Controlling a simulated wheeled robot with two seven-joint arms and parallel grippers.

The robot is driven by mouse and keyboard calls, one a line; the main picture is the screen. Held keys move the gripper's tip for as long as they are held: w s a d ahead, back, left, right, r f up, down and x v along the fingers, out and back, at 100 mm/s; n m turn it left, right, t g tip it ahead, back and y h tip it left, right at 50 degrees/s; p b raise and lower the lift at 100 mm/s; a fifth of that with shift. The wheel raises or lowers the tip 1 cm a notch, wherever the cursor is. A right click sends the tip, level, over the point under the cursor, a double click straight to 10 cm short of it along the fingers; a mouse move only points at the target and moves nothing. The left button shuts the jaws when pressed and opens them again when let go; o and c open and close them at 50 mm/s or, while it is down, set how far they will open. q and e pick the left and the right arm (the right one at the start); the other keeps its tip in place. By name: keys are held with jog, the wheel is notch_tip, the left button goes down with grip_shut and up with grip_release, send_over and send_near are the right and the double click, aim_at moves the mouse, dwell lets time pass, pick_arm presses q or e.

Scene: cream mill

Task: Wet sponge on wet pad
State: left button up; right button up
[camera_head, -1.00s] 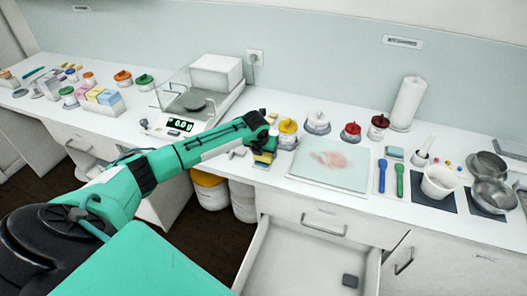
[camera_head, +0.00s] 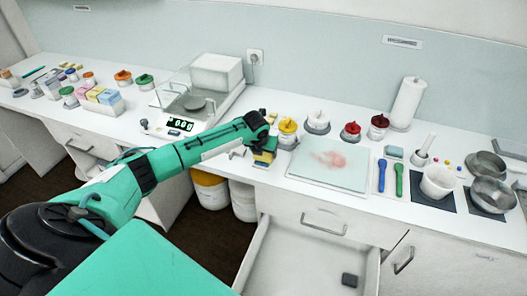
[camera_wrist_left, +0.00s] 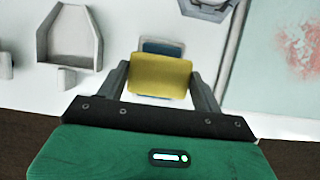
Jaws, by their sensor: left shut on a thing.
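A yellow sponge (camera_wrist_left: 160,76) sits between the fingers of my left gripper (camera_wrist_left: 163,88) in the left wrist view. The sponge also shows small in the head view (camera_head: 263,158), under my left gripper (camera_head: 262,147) at the counter's front edge. The left gripper is shut on it. A blue flat thing (camera_wrist_left: 162,46), perhaps the wet pad, shows just beyond the sponge and is partly hidden by it. I cannot tell whether the sponge touches it. My right gripper is in neither view.
A glass plate (camera_head: 318,176) with a red smear lies just right of the gripper. Yellow-lidded (camera_head: 287,131) and red-lidded jars stand behind. A white open holder (camera_wrist_left: 72,42) is at left in the wrist view. A scale (camera_head: 175,124) stands left. An open drawer (camera_head: 300,262) is below.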

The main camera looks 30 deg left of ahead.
pick_arm(q)
notch_tip(320, 180, up, 7)
jog(key=p, duration=0.6)
jog(key=shift+p, duration=0.3)
dwell(0.6)
